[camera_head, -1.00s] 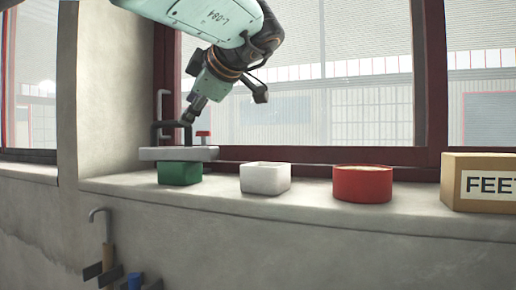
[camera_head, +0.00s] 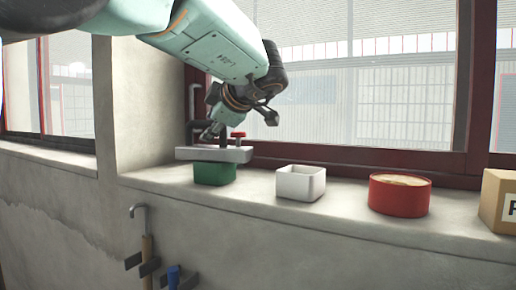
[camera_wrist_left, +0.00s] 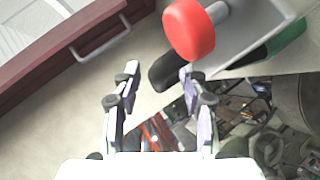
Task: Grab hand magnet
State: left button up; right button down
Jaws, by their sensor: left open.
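The hand magnet (camera_head: 214,155) is a flat grey plate with a black handle and a red knob, resting on a green box (camera_head: 215,174) on the window sill. In the left wrist view the magnet's grey plate (camera_wrist_left: 262,35) is at the upper right, with its red knob (camera_wrist_left: 189,29) and the black handle end just ahead of the fingertips. My left gripper (camera_wrist_left: 158,85) is open and empty, the handle end nearer its right finger. In the head view my left gripper (camera_head: 208,133) is by the handle and partly hides it. My right gripper is not in view.
The sill (camera_head: 335,208) also carries a white box (camera_head: 301,184), a red round container (camera_head: 399,196) and a cardboard box (camera_head: 497,200) to the right. A dark red window frame (camera_head: 350,162) stands behind. Tools (camera_head: 147,255) hang on the wall below.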

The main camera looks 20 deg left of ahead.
pick_arm(q)
jog(key=shift+w+a+f, duration=0.25)
jog(key=shift+w, duration=0.2)
jog(key=shift+d+r, duration=0.1)
jog(key=shift+d, duration=0.3)
jog(key=shift+s+d+r, duration=0.1)
jog(key=shift+s, duration=0.1)
jog(key=shift+c, duration=0.9)
jog(key=shift+s+a, duration=0.15)
jog(key=shift+a, duration=0.05)
jog(key=c, duration=0.3)
jog(key=shift+a, duration=0.25)
jog(key=c, duration=0.3)
jog(key=shift+w, duration=0.2)
grip_shut()
jog(key=shift+d, duration=0.3)
